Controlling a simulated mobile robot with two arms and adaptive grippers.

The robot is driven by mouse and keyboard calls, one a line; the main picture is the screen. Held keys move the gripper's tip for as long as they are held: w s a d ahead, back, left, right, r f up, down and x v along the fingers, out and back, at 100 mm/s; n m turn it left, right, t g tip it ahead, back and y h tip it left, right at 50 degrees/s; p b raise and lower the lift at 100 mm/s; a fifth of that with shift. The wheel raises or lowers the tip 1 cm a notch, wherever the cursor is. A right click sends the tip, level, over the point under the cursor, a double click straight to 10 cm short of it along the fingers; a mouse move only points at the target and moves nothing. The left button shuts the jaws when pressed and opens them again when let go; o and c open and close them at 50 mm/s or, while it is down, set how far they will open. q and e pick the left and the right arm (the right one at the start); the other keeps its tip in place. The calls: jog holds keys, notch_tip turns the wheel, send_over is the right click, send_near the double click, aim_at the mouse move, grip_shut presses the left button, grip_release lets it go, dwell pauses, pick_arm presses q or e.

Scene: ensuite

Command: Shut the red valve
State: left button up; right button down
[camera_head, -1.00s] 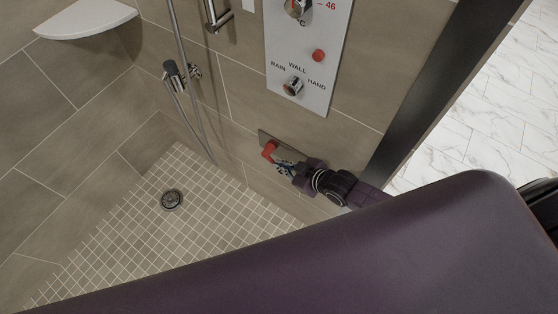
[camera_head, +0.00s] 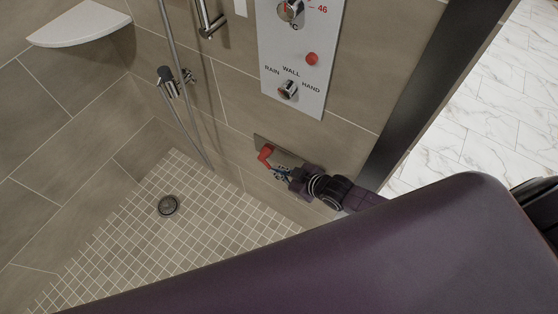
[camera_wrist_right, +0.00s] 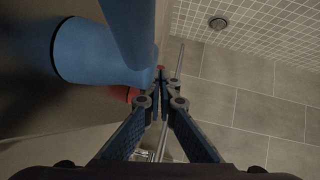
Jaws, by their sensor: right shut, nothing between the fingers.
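The red valve (camera_head: 265,154) has a bent red handle on a metal plate (camera_head: 291,156) low on the shower wall. My right gripper (camera_head: 273,170) is just below the red handle, close to the wall. Whether it touches the handle cannot be told. In the right wrist view its fingers (camera_wrist_right: 161,84) are together with nothing between them. My left gripper is not in view.
A control panel (camera_head: 283,62) with a red button (camera_head: 311,59) and chrome knobs is above the valve. A hose and hand shower (camera_head: 166,77) hang to the left. A white corner shelf (camera_head: 80,24) is far left. The tiled floor with its drain (camera_head: 168,205) is clear.

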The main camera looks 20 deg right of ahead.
jog(key=v, duration=1.2)
